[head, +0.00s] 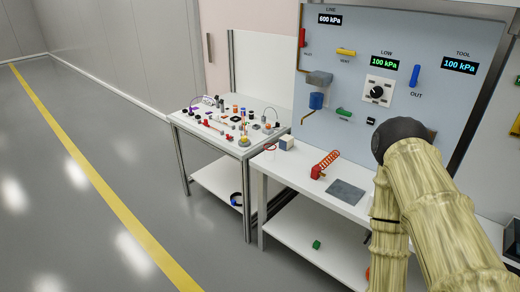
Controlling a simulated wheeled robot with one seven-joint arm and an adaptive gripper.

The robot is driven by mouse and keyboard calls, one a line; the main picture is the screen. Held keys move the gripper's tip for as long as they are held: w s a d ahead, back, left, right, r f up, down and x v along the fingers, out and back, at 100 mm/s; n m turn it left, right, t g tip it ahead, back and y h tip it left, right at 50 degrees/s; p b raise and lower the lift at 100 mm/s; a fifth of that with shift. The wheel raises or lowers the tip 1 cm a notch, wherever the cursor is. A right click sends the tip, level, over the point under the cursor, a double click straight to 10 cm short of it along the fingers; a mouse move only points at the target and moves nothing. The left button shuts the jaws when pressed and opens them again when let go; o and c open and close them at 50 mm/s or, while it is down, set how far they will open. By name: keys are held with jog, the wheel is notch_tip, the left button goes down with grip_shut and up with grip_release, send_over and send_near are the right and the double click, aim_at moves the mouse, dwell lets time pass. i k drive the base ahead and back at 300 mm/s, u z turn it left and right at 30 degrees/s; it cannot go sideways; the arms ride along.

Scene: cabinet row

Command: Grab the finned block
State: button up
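I cannot pick out a block with clear fins. Many small parts lie on the white left table (186,124), too small to tell apart. On the right bench (277,165) lie a small pale block (286,143) with a bluish side, a red piece with a coiled red hose (325,165), and a flat dark grey plate (346,192). A small green block (317,244) lies on the bench's lower shelf. My arm, with its dark rounded joint, fills the right side and hides part of the bench. My gripper is not in view.
A blue-grey panel (430,40) with gauges, coloured handles and a black knob (377,92) stands behind the bench. A dark ring-shaped item (236,199) is on the left table's lower shelf. The grey floor with a yellow line (95,200) is clear at left.

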aim_at(282, 145)
jog(key=u, duration=0.55)
jog(key=i, duration=0.5)
jog(key=u, duration=0.65)
jog(key=i, duration=0.55)
jog(key=z, duration=0.1)
